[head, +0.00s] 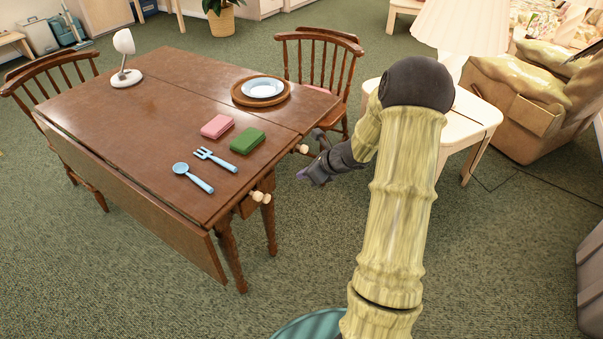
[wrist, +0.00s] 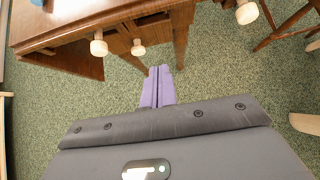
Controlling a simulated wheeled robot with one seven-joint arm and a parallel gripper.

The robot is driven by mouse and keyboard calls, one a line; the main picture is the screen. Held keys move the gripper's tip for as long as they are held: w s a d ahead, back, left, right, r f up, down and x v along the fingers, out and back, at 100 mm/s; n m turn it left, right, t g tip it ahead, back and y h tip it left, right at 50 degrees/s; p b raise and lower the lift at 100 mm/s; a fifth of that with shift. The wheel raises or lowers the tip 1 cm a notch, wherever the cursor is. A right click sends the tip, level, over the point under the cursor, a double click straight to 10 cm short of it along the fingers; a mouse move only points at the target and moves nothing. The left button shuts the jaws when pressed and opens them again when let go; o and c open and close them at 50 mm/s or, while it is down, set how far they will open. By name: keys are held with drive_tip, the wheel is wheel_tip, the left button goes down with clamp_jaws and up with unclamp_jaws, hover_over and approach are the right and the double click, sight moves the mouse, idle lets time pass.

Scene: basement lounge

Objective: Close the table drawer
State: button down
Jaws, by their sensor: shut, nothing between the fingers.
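The brown wooden table (head: 150,110) has its drawer end facing my gripper. Pale round knobs (head: 261,197) stick out below the tabletop at the near corner, and another knob (head: 303,149) sits farther along that end. The wrist view shows two knobs close together (wrist: 98,46) and one apart at the upper right (wrist: 247,13). The drawer front (head: 250,203) is mostly under the tabletop edge; how far it stands out I cannot tell. My gripper (head: 303,176) is shut and empty, off the table's end and below its top. Its purple fingers (wrist: 159,72) touch nothing.
The tabletop holds a spoon (head: 193,178), a fork (head: 215,160), pink and green blocks (head: 247,140), a plate on a round tray (head: 262,88) and a white lamp (head: 124,60). A chair (head: 318,60) stands behind; a white side table (head: 478,115) stands right. Carpet is clear in front.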

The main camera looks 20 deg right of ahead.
drive_tip(key=s+a+r+n+g+h, duration=0.2)
drive_tip(key=s+a+r+n, duration=0.2)
drive_tip(key=s+n, duration=0.7)
drive_tip(key=s+a+r+n+g+h, duration=0.2)
drive_tip(key=s+a+n, duration=0.7)
drive_tip(key=n, duration=0.9)
wheel_tip(320, 180, up, 2)
drive_tip(key=shift+s+a+r+g+h, duration=0.1)
drive_tip(key=shift+s+a+g+h, duration=0.3)
drive_tip(key=shift+s, duration=0.8)
drive_tip(key=shift+w, duration=0.1)
